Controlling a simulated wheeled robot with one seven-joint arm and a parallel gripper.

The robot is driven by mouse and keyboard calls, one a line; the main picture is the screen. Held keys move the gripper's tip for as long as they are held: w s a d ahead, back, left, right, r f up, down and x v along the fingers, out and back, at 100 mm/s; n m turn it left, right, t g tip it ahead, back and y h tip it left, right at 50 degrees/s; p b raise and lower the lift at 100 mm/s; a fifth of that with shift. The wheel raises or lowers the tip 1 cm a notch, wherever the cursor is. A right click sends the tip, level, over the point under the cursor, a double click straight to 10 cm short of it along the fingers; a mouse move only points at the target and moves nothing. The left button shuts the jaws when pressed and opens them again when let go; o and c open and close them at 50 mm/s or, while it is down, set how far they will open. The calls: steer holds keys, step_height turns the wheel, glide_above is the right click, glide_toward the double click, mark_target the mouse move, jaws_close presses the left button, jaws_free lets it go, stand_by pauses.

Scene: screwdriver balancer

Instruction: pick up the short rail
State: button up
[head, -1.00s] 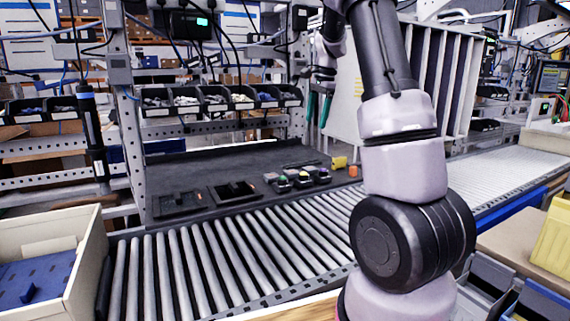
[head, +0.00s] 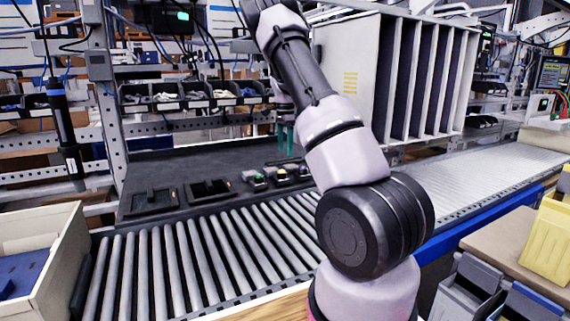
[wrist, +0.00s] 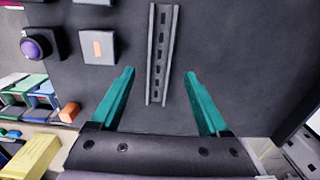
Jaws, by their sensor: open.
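The short rail (wrist: 161,60) is a narrow grey slotted metal strip lying flat on the dark work surface (wrist: 238,50), seen in the wrist view. My gripper (wrist: 160,85) shows there with two teal fingers spread apart, one on each side of the rail's near end. The rail lies between the finger lines, and I see no contact. The height of the fingers above the surface is hard to tell. In the head view my arm hides the rail and most of the gripper.
A roller conveyor (head: 200,255) runs in front of the dark surface.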

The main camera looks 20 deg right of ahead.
mark_target(285, 160)
step_height(285, 160, down, 4)
steer(key=shift+s+f, duration=0.1)
jaws_close()
